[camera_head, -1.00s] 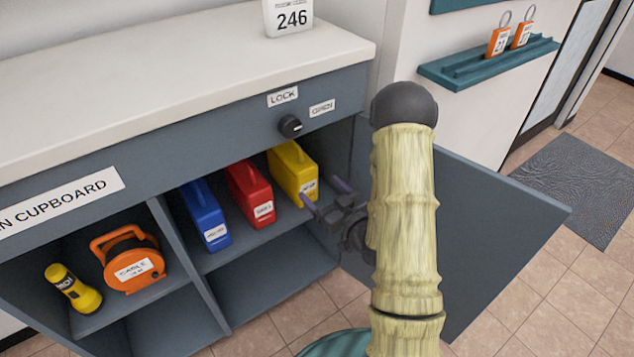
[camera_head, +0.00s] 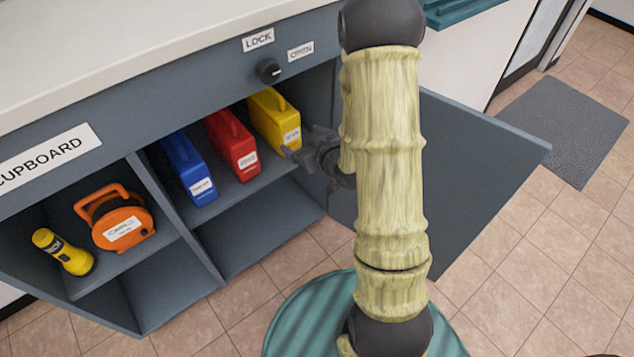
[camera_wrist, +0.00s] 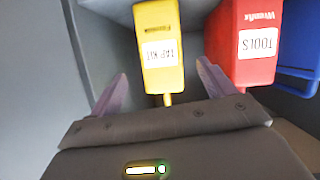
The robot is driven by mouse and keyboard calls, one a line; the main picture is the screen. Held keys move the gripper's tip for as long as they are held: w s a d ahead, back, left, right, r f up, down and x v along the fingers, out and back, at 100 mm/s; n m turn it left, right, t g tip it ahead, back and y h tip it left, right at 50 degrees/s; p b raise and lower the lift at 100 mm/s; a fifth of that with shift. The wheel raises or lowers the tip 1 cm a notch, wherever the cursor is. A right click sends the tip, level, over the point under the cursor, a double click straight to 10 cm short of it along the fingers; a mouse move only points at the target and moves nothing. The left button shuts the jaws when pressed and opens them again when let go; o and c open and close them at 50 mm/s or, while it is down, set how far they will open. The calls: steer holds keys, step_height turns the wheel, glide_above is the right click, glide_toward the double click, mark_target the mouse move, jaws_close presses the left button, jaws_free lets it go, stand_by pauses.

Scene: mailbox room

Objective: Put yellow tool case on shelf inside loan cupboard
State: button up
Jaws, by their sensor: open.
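The yellow tool case (camera_head: 271,117) stands upright on the upper shelf (camera_head: 236,192) of the loan cupboard, at the right end of its row. In the wrist view the yellow case (camera_wrist: 160,25) carries a white label that seems to read TAP KIT. My gripper (camera_head: 303,143) is in front of the case's lower front in the head view, partly hidden behind my arm. In the wrist view my gripper (camera_wrist: 163,84) is open and empty. Its two fingers are spread wider than the case, which appears just beyond and between the fingertips.
A red case (camera_head: 231,145), labelled TOOLS in the wrist view, and a blue case (camera_head: 187,168) stand to the left. An orange cable reel (camera_head: 118,220) and a yellow torch (camera_head: 63,252) fill the left compartment. The cupboard door (camera_head: 470,165) stands open at right. The lower shelf is empty.

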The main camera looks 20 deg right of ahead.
steer(key=s+a+r+m+g+h, duration=0.1)
steer(key=s+r+m+g, duration=0.1)
steer(key=s+g, duration=0.3)
steer(key=s+a+r+m+g+h, duration=0.1)
steer(key=s+g, duration=0.4)
steer(key=s, duration=0.8)
step_height(320, 180, up, 2)
steer(key=shift+s+a+r+m+g+h, duration=0.15)
steer(key=shift+a+m+g+h, duration=0.2)
steer(key=shift+a+h, duration=0.25)
steer(key=p+v, duration=0.3)
steer(key=w+p+v, duration=0.1)
steer(key=p+v, duration=0.2)
steer(key=shift+w, duration=0.15)
steer(key=shift+c, duration=0.2)
